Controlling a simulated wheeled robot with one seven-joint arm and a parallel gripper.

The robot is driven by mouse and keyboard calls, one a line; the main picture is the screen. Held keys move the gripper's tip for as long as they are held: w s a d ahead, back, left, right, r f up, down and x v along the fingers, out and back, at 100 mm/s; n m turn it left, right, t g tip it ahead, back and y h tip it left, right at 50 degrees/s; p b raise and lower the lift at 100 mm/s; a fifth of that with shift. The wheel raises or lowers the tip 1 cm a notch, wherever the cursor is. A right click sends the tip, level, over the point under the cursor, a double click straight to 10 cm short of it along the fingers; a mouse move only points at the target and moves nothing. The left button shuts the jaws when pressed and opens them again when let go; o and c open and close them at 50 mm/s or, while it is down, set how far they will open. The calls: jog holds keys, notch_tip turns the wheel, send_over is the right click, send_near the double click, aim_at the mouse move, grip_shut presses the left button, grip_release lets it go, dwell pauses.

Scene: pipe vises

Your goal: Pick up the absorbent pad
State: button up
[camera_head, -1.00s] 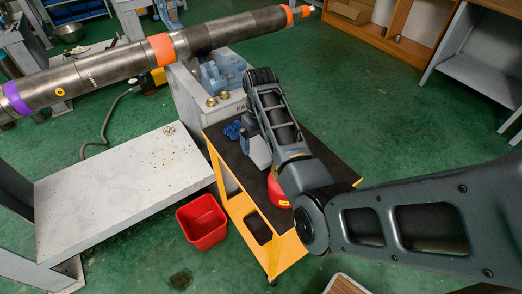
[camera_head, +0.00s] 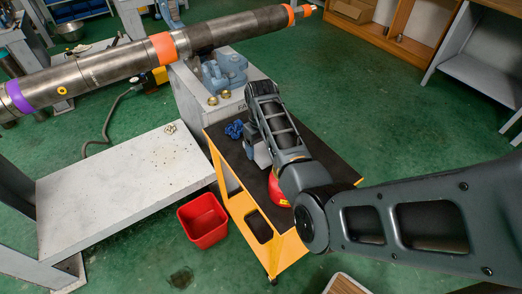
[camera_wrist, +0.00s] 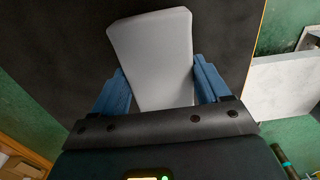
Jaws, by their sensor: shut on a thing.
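The absorbent pad (camera_wrist: 150,45) is a pale grey, flat block with rounded corners in the wrist view. It sits between the two blue fingers of my gripper (camera_wrist: 160,68), which is shut on it, a finger against each side. The pad's far end sticks out beyond the fingertips, over a black surface. The wrist view does not show clearly whether the pad touches that surface. In the head view my arm reaches over the black-topped yellow cart (camera_head: 325,160) and mostly hides the gripper and pad.
A long pipe (camera_head: 120,62) rests in a vise (camera_head: 225,72) behind. A pale bench (camera_head: 125,180) is at left.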

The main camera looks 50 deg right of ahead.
aim_at(262, 147)
jog(key=shift+f, duration=0.1)
jog(key=shift+c, duration=1.4)
jog(key=shift+s, duration=0.1)
jog(key=shift+r, duration=0.35)
notch_tip(262, 147, up, 4)
jog(key=shift+d+f, duration=0.1)
jog(key=s+d+r, duration=0.6)
jog(key=s+d, duration=0.1)
jog(key=d, duration=0.1)
jog(key=shift+s+d+r+b, duration=0.2)
jog(key=shift+d+r+b, duration=0.1)
jog(key=shift+d+b, duration=0.1)
